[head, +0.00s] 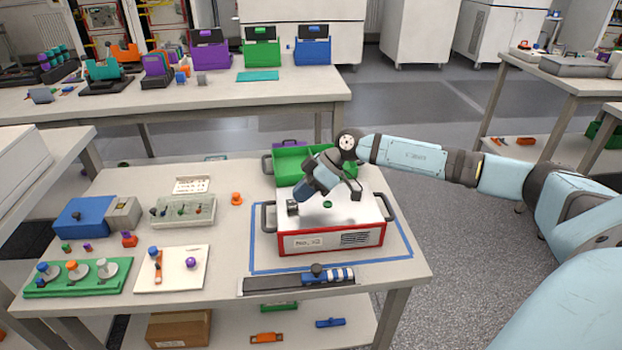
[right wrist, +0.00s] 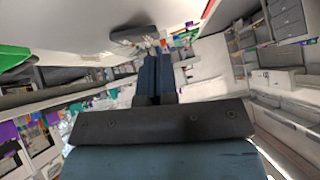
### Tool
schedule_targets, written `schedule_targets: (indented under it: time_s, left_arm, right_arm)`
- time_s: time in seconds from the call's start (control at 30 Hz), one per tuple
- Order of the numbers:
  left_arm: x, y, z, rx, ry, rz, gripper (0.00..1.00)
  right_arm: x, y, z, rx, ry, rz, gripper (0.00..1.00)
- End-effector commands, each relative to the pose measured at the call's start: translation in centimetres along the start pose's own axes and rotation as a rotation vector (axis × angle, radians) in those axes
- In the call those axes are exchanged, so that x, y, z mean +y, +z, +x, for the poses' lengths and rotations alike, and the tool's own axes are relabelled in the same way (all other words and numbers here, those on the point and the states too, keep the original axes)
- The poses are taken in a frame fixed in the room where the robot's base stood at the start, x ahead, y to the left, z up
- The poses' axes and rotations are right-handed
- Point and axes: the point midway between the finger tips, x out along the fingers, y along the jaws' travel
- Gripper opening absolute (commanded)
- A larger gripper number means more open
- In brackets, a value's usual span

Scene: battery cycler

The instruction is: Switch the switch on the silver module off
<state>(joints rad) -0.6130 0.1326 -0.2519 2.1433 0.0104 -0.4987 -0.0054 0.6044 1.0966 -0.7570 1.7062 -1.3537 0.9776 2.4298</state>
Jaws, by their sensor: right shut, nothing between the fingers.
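The silver module (head: 350,212) stands on the table, with a red frame along its lower edges and dark handles at its sides. A dark round part (head: 292,207) sits near the left of its top, and a small green part (head: 328,204) lies right of it. I cannot tell which is the switch or its position. My right gripper (head: 300,192) is shut and empty, low over the left part of the module's top; contact cannot be told. In the right wrist view its fingers (right wrist: 157,72) are together, below a dark grey part (right wrist: 140,32) on a pale surface. My left gripper is not in view.
A green open bin (head: 290,165) stands behind the module. Blue tape (head: 330,267) outlines the module's place. A dark rail with blue parts (head: 297,281) lies in front. A green peg board (head: 78,284) and a blue box (head: 80,217) stand left.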

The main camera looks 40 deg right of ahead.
Motion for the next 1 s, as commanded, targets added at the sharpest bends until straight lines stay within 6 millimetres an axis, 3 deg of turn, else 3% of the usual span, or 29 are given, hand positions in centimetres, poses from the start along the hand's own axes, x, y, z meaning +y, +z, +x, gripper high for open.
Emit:
schedule_targets:
  time_s: [0.2,0.6,0.77,0.83,1.0]
  left_arm:
    - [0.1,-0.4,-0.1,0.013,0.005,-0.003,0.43]
    - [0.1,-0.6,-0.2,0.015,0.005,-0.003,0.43]
    - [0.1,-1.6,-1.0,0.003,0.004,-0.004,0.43]
    - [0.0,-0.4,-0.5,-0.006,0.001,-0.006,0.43]
    - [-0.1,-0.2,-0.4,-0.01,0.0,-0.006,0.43]
  right_arm:
    - [0.0,1.3,1.4,0.001,-0.001,0.0,0.0]
    - [-0.1,1.4,1.4,0.001,0.002,-0.003,0.0]
    - [-0.4,1.5,1.5,-0.002,0.047,-0.047,0.0]
    - [-0.2,1.9,2.0,0.001,0.056,-0.055,0.0]
    - [-0.2,1.9,2.0,0.001,0.055,-0.054,0.0]
